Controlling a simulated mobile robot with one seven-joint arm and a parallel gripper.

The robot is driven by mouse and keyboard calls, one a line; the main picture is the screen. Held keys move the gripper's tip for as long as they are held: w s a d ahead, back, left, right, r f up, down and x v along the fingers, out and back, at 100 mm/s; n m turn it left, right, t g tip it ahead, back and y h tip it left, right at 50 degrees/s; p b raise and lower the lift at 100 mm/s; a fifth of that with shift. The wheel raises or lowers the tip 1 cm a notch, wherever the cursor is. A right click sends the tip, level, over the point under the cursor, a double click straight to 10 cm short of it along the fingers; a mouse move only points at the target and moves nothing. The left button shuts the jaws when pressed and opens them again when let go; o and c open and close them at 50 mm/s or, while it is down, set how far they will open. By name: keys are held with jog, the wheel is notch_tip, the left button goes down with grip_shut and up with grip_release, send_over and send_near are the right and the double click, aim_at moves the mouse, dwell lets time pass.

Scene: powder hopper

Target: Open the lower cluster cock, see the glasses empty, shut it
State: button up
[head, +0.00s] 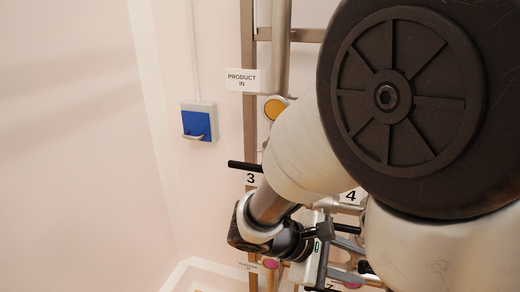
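My gripper (340,246) is low in the head view, right of centre, among the pipes. Its body with a small green light shows, but its fingertips are partly covered and blend with the pipework, so whether it is open or holds anything is unclear. A black lever handle (245,166) sticks out left above a label "3" (251,178). Another black bar (346,228) shows by my gripper, below a label "4" (351,196); I cannot tell what it belongs to. Which of these is the lower cluster cock is unclear, and no glasses can be made out.
My arm covers much of the right side. A metal pipe frame (248,60) carries a "PRODUCT IN" sign (242,80) and a yellow disc (275,108). Pink discs (270,263) sit low down. A blue wall switch (197,122) is at left; the space before the left wall is clear.

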jog(key=w+a+f+n+t+y+b, duration=0.25)
jog(key=w+a+f+n+t, duration=0.35)
jog(key=a+f+n+t, duration=0.35)
jog(key=w+a+f+n+t+y+b, duration=0.1)
jog(key=w+a+f+n+t+y, duration=0.2)
jog(key=w+a+f+n+t, duration=0.6)
jog(key=w+d+g, duration=0.1)
jog(key=w, duration=0.3)
jog(key=w+r+n+g, duration=0.1)
jog(key=w, duration=0.3)
jog(key=w+d+r+n+g+p, duration=0.1)
jog(key=w, duration=0.3)
jog(key=shift+w+d, duration=0.2)
jog(key=shift+d, duration=0.1)
jog(key=shift+c, duration=0.4)
grip_shut()
